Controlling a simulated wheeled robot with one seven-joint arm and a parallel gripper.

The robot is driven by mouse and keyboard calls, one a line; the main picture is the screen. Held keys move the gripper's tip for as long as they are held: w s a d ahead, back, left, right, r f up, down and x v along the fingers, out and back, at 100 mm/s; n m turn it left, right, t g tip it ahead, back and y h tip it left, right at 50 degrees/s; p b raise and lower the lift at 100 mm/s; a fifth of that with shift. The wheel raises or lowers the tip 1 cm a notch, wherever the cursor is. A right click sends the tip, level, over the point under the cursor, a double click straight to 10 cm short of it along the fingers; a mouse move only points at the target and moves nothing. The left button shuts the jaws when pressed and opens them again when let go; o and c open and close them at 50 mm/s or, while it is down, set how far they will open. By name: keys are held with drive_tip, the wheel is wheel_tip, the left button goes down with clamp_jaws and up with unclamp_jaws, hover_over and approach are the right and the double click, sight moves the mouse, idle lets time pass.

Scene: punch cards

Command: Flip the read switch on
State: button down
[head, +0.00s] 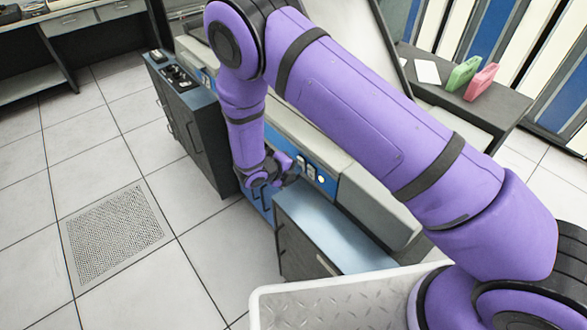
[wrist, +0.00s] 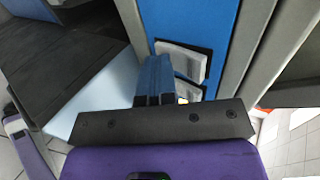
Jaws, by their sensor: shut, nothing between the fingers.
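A blue control panel (head: 325,182) is on the front of the grey machine. In the wrist view the panel (wrist: 192,22) carries two pale rocker-like plates in dark frames, one whole (wrist: 182,58) and one partly hidden (wrist: 188,92) by my gripper. No label is readable, so I cannot tell which is the read switch or how it is set. My gripper (wrist: 158,68) is shut and empty, its blue fingers in front of the panel beside the plates. Contact cannot be told. In the head view my gripper (head: 294,166) is at the panel's left part.
A low cabinet with a light blue top (head: 325,230) stands just below the panel. A dark cabinet (head: 187,110) is to the left. The tiled floor at left is clear.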

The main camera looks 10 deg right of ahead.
drive_tip(key=shift+r, duration=0.15)
drive_tip(key=shift+r, duration=0.7)
drive_tip(key=shift+s+a, duration=0.2)
drive_tip(key=shift+a, duration=0.1)
drive_tip(key=v, duration=1.3)
drive_tip(key=shift+a+f, duration=0.2)
drive_tip(key=shift+f, duration=0.2)
drive_tip(key=shift+s, duration=0.1)
